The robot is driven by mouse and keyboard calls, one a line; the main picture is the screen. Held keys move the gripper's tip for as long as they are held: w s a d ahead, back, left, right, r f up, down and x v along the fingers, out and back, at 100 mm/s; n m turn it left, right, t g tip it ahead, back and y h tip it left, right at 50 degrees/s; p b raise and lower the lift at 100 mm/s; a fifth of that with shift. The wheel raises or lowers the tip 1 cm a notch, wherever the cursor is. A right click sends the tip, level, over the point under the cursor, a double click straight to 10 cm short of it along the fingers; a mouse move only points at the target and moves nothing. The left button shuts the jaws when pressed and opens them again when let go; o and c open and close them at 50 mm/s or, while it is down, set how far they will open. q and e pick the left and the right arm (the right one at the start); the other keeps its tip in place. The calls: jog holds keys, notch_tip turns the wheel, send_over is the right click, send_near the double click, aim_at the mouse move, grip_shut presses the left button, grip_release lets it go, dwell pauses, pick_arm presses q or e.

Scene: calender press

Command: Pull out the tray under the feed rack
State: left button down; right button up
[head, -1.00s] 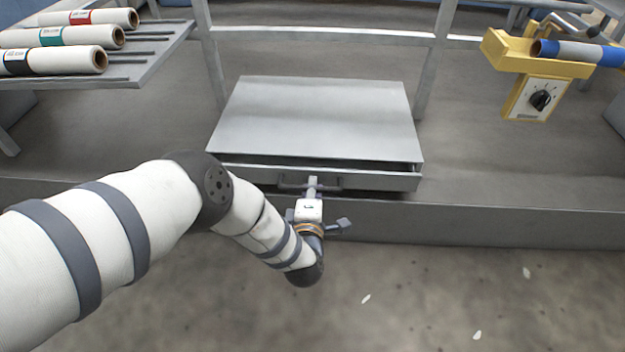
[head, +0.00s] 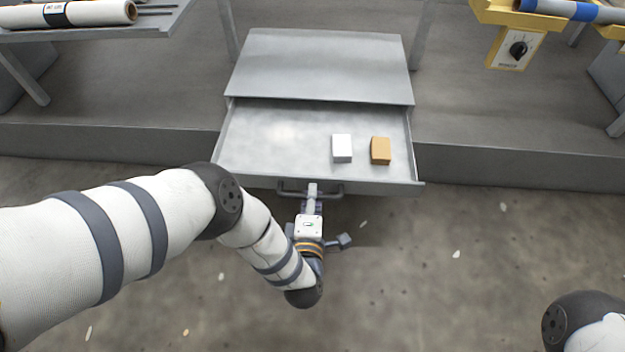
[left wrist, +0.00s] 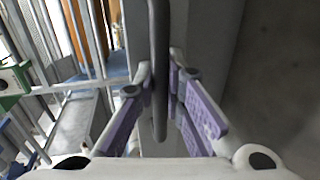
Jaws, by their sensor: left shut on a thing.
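The grey tray (head: 265,150) is pulled well out from under its grey cover (head: 318,65). Inside it, right of the middle, stand a white box (head: 342,148) and an orange-brown box (head: 380,150). A dark bar handle (head: 330,190) runs along the tray's front. My left gripper (head: 312,190) is shut on the handle. In the left wrist view the handle (left wrist: 159,60) passes between the purple-padded fingers (left wrist: 160,110). The right gripper is out of view; part of my right arm shows at the bottom right corner.
A rack with a white roll (head: 70,14) stands at upper left. A yellow holder with a dial box (head: 515,48) and a blue-banded roll is at upper right. A raised plinth (head: 520,160) borders the open, speckled floor.

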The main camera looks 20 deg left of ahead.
pick_arm(q)
jog(key=shift+s+d, duration=0.2)
jog(key=shift+s, duration=0.35)
jog(key=c, duration=1.9)
grip_release()
jog(key=v, duration=0.7)
jog(key=shift+s+d, duration=0.1)
jog(key=shift+s, duration=0.15)
